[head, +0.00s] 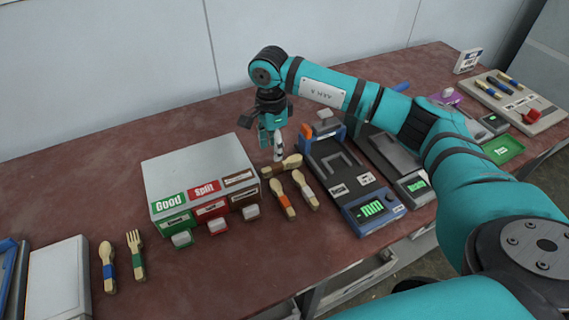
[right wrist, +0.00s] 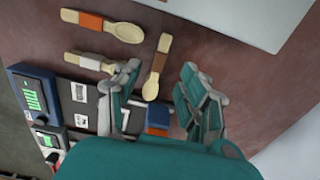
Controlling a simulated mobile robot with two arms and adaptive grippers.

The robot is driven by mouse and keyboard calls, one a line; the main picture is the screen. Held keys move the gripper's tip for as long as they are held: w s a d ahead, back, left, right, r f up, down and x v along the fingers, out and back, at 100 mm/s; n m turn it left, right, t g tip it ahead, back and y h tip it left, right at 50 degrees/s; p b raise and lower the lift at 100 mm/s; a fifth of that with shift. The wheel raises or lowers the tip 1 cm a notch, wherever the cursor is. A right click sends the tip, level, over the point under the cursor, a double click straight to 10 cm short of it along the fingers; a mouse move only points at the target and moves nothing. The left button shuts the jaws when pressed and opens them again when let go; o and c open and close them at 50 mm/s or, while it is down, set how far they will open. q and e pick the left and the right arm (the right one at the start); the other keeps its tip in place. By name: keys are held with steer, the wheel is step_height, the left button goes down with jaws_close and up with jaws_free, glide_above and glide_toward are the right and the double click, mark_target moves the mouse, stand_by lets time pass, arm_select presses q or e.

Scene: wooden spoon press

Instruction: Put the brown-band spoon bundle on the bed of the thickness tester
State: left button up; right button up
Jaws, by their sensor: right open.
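The brown-band spoon bundle (head: 281,166) lies on the table between the sorting box and the blue tester; in the right wrist view its brown band (right wrist: 163,44) and pale spoon bowl (right wrist: 150,88) show between my fingers. My right gripper (head: 272,150) is open and empty, pointing down above the bundle; its two fingers (right wrist: 158,78) stand apart in the wrist view. The thickness tester appears to be the blue-framed device (head: 371,192) with a dark bed, a green display and an orange part at its back. My left gripper is not in view.
An orange-band bundle (head: 282,198) and a pale-band bundle (head: 305,190) lie close in front. A grey box (head: 195,165) labelled Good and Split stands left. Another device (head: 385,152) with a display stands right of the tester. Blue and green-band utensils lie at the front left.

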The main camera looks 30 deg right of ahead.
mark_target(274, 166)
step_height(274, 166, down, 3)
steer(key=shift+f, duration=0.1)
step_height(274, 166, down, 5)
steer(key=shift+r+p, duration=0.15)
steer(key=shift+p, duration=0.8)
steer(key=shift+d+f, duration=0.1)
steer(key=shift+f, duration=0.15)
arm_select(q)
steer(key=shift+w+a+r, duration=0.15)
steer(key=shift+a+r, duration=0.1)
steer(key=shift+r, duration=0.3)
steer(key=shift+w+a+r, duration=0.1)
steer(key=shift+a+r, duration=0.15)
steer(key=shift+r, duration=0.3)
arm_select(e)
steer(key=shift+c, duration=0.8)
jaws_close()
